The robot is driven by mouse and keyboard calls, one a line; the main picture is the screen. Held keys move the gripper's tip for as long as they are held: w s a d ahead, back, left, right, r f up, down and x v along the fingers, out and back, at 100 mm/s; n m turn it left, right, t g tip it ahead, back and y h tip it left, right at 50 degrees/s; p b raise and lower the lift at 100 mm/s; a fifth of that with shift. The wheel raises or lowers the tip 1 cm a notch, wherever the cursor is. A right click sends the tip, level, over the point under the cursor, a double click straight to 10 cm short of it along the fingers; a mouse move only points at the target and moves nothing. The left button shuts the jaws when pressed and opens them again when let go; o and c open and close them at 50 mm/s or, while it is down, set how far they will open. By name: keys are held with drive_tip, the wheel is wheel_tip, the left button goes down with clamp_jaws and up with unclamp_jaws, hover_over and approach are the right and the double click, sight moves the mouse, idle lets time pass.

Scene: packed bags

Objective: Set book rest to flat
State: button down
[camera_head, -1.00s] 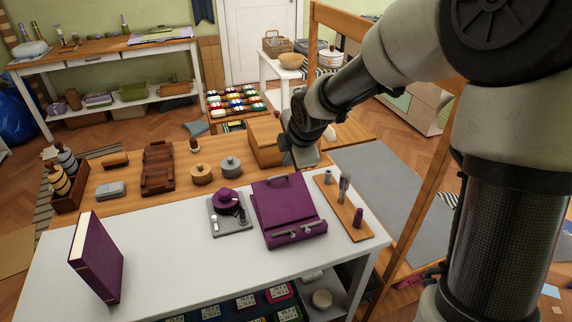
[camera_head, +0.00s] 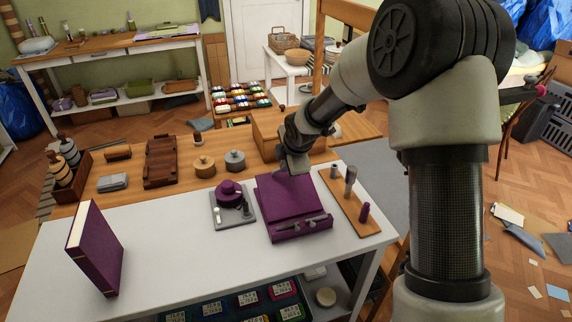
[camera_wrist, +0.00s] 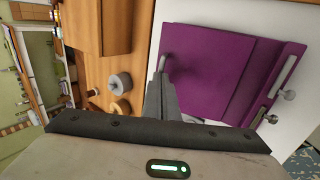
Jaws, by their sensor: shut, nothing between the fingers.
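The purple book rest (camera_head: 285,203) stands on the white table, with a ledge and metal clips along its front edge. It also fills the upper right of the wrist view (camera_wrist: 215,75). Its panel looks low or only slightly tilted; I cannot tell the exact angle. My gripper (camera_head: 291,168) is at the rest's back edge, with the fingers pointing down. In the wrist view the closed fingers (camera_wrist: 162,85) lie by the handle at the panel's edge. I cannot tell whether they touch it. The handle is mostly hidden by the gripper in the head view.
A grey tray with a purple round piece (camera_head: 229,190) sits left of the rest. A wooden board (camera_head: 349,200) with several upright pieces is close on the right. A large purple book (camera_head: 96,247) stands at the table's left.

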drive_tip(key=shift+r, duration=0.1)
drive_tip(key=shift+w+a+p, duration=0.1)
drive_tip(key=shift+w+p, duration=0.15)
drive_tip(key=shift+p, duration=0.6)
drive_tip(key=shift+w+a+g+p, duration=0.1)
drive_tip(key=shift+w+g+p, duration=0.25)
drive_tip(key=shift+p, duration=0.3)
drive_tip(key=shift+g, duration=0.35)
drive_tip(key=b+x, duration=0.1)
drive_tip(key=x, duration=0.4)
drive_tip(key=shift+w+f, duration=0.15)
drive_tip(key=shift+f, duration=0.15)
drive_tip(key=shift+r, duration=0.15)
